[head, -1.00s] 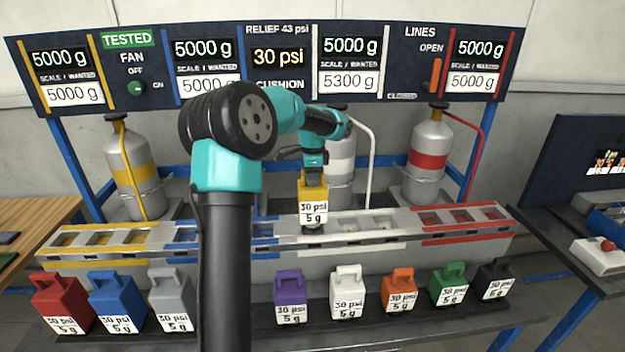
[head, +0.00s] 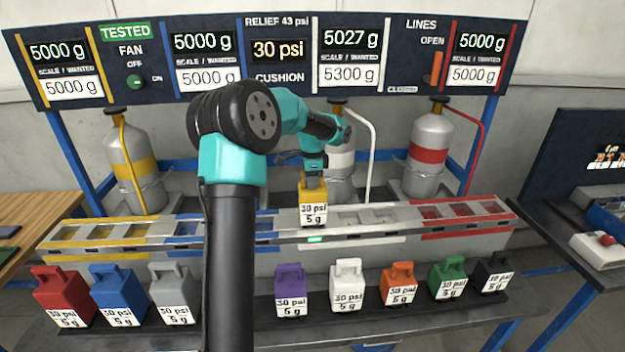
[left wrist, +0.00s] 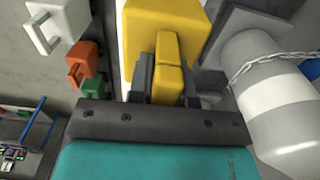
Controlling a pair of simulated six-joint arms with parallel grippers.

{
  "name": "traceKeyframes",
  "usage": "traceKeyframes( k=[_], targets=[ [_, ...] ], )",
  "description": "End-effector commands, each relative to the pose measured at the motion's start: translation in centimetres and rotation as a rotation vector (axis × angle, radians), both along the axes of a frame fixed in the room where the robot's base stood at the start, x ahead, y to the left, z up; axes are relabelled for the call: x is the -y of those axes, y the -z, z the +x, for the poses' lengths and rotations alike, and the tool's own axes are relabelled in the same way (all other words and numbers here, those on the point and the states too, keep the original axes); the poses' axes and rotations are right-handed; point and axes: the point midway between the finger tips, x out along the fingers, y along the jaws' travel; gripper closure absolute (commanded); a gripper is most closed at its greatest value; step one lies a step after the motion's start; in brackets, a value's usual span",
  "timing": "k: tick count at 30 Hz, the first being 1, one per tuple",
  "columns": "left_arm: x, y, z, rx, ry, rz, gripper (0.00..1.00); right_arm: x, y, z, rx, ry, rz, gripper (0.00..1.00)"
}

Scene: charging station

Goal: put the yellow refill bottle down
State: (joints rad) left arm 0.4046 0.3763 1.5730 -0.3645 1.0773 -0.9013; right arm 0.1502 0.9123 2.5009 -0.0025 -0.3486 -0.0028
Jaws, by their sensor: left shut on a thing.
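The yellow refill bottle (head: 312,191), labelled 30 psi and 5 g, stands upright at the left end of the white section (head: 396,226) of the slotted rail. A small green light (head: 315,239) glows on the rail front just below it. My left gripper (head: 313,173) is shut on the bottle's handle from above. The left wrist view shows the fingers (left wrist: 164,82) on both sides of the yellow handle (left wrist: 169,65). The bottle's underside and its slot are hidden. The white scale display (head: 348,42) reads 5027 g, above 5300 g wanted. My right gripper is out of view.
Purple (head: 290,295), white (head: 347,288), orange (head: 398,286) and other coloured bottles stand on the front shelf. The white-banded cylinder (head: 342,160) and its pale hose (head: 371,150) are close behind my gripper. Other white slots (head: 383,220) look empty.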

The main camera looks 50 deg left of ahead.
Motion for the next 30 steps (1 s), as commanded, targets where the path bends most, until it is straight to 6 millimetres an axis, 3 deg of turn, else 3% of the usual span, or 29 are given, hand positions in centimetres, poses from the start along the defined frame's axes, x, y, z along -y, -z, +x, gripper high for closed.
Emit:
traceKeyframes(
  k=[2,3,10,22,30],
  targets=[
    [0.0,0.1,0.0,0.002,0.000,0.001,1.00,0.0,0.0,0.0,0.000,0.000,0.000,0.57],
    [0.0,0.2,0.0,0.000,0.000,0.000,0.78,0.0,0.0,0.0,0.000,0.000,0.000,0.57],
    [0.0,0.2,0.0,0.000,0.000,0.000,0.56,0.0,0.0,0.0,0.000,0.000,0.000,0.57],
    [0.0,-0.5,0.0,0.000,0.000,0.000,0.56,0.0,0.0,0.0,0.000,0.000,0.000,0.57],
    [0.0,-4.2,0.1,0.003,0.000,0.001,0.56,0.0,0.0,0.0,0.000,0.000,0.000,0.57]
  ],
)
